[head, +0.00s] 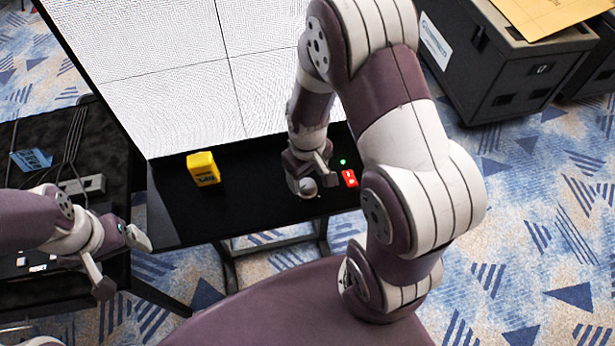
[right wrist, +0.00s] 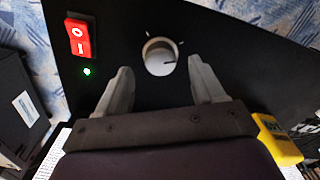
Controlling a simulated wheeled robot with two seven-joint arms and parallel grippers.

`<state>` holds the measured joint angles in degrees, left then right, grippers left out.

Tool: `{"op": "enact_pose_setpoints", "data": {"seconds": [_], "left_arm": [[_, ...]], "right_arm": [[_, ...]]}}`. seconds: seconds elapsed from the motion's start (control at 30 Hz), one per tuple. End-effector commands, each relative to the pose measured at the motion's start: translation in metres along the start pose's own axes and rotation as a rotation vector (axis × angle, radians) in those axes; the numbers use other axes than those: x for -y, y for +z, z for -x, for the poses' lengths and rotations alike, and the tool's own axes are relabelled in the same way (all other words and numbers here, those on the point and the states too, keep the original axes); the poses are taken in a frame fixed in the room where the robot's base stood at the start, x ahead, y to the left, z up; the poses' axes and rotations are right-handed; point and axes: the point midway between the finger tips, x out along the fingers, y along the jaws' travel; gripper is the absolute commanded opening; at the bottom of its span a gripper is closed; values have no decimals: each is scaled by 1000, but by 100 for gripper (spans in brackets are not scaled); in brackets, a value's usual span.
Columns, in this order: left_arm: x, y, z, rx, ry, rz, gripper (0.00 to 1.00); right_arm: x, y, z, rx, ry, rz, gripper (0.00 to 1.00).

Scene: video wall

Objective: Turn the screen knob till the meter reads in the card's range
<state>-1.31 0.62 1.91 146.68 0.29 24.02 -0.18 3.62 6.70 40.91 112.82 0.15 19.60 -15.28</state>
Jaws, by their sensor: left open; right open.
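In the head view the knob (head: 307,188) is partly hidden by my right gripper (head: 308,178). A yellow box (head: 203,169), possibly the meter, stands on the black table; its reading is not legible. My left gripper (head: 120,263) is open and empty at the left. I cannot make out the card.
A red rocker switch (right wrist: 78,39) and a lit green lamp (right wrist: 87,72) sit beside the knob. The white video wall (head: 170,60) rises behind the table (head: 240,215). A dark cart (head: 110,165) holds cables and a blue item (head: 31,160). Black cases (head: 510,80) stand at right.

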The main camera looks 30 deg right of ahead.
Motion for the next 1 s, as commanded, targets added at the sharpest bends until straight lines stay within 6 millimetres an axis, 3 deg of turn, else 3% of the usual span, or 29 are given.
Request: {"op": "enact_pose_setpoints", "data": {"seconds": [0.2,0.47,0.63,0.67,1.0], "left_arm": [[0,0,3,0,0,0,89],[0,0,2,0,0,0,89],[0,0,2,0,0,0,89],[0,0,2,0,0,0,89],[0,0,4,0,0,0,89]], "right_arm": [[0,0,-25,1,0,0,68],[0,0,-27,-1,0,0,68],[0,0,-27,-1,0,0,16],[0,0,-27,-1,0,0,12],[0,0,-27,-1,0,-29,12]]}}
